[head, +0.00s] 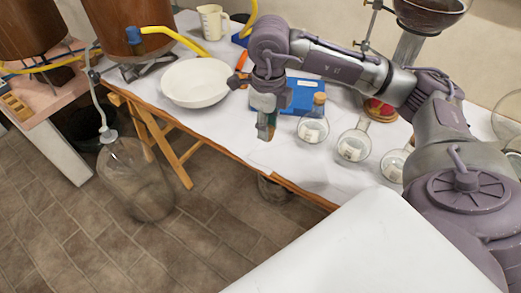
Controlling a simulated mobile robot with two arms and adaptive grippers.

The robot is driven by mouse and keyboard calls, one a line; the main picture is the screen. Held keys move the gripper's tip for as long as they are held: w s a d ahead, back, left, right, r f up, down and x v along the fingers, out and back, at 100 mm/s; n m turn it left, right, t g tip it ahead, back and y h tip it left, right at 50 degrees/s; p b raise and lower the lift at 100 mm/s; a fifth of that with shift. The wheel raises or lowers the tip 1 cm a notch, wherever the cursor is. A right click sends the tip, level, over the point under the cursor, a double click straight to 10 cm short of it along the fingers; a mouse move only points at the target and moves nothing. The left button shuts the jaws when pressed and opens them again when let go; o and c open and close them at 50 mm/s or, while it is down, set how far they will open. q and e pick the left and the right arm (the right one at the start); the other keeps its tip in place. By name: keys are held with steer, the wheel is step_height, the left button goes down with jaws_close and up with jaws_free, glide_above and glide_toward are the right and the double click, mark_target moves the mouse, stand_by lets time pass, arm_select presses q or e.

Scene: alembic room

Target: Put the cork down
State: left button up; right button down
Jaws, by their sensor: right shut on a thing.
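My right gripper (266,124) points down above the front edge of the white-covered table (225,128). It is shut on a small tan-brown piece, which looks like the cork (264,131), mostly hidden by the fingers. Whether the cork touches the table cloth I cannot tell. Another brown, stopper-like piece (319,98) shows at the neck of the nearest round glass flask (313,131), just right of the gripper. My left gripper is not in view.
A white bowl (196,84) stands left of the gripper, and a blue flat device (304,92) behind it. More glass flasks (354,146) stand to the right. A large glass carboy (138,180) is on the floor. The cloth between bowl and gripper is clear.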

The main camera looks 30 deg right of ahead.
steer(key=s+d+f+m+b, duration=0.1)
steer(key=d+f+m+b, duration=0.6)
steer(key=m, duration=1.1)
steer(key=w+a+f+p, duration=0.1)
steer(key=w+f, duration=0.1)
steer(key=w, duration=0.1)
steer(key=w+a+f+p, duration=0.1)
steer(key=w+f+p, duration=0.1)
steer(key=w, duration=0.1)
steer(key=w+a+f+p, duration=0.1)
steer(key=w, duration=0.2)
steer(key=shift+w+f, duration=0.4)
step_height(320, 180, down, 4)
steer(key=shift+r+p, duration=0.1)
steer(key=shift+p, duration=0.4)
steer(key=shift+f, duration=0.25)
steer(key=c, duration=0.8)
jaws_free()
steer(key=shift+c, duration=0.2)
